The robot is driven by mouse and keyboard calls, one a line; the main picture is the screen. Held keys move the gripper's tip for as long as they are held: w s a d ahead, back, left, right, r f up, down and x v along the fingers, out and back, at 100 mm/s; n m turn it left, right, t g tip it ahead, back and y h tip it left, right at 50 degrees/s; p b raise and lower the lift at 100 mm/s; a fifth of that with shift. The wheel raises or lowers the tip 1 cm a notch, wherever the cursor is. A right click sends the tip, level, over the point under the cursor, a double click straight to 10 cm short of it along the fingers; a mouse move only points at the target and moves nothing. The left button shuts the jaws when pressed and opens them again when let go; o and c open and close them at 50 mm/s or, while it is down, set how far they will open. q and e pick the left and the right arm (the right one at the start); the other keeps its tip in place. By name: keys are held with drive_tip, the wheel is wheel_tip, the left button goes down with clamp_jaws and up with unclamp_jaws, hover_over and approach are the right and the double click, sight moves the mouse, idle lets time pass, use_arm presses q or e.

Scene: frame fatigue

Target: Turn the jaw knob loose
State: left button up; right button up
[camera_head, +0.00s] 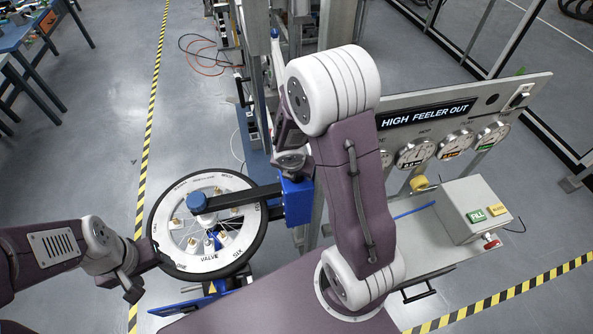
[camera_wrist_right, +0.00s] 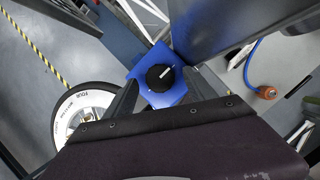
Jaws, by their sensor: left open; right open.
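The jaw knob (camera_wrist_right: 160,77) is a black round knob with a white mark, on top of a blue block (camera_wrist_right: 150,98) in the right wrist view. In the head view the blue block (camera_head: 297,203) shows below my right gripper (camera_head: 291,160), and the knob is hidden. The right fingers (camera_wrist_right: 160,80) are open, one on each side of the knob; I cannot tell whether they touch it. My left gripper (camera_head: 144,276) is open and empty, by the left edge of the wheel.
A spoked wheel (camera_head: 168,253) with a white lettered ring lies left of the block. A dark bar with a blue cap (camera_head: 196,202) reaches over it. A gauge panel (camera_head: 468,112) and a grey control box (camera_head: 468,205) stand right.

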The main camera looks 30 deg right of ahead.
drive_tip(key=p+v, duration=0.3)
drive_tip(key=v, duration=0.5)
drive_tip(key=shift+f, duration=0.1)
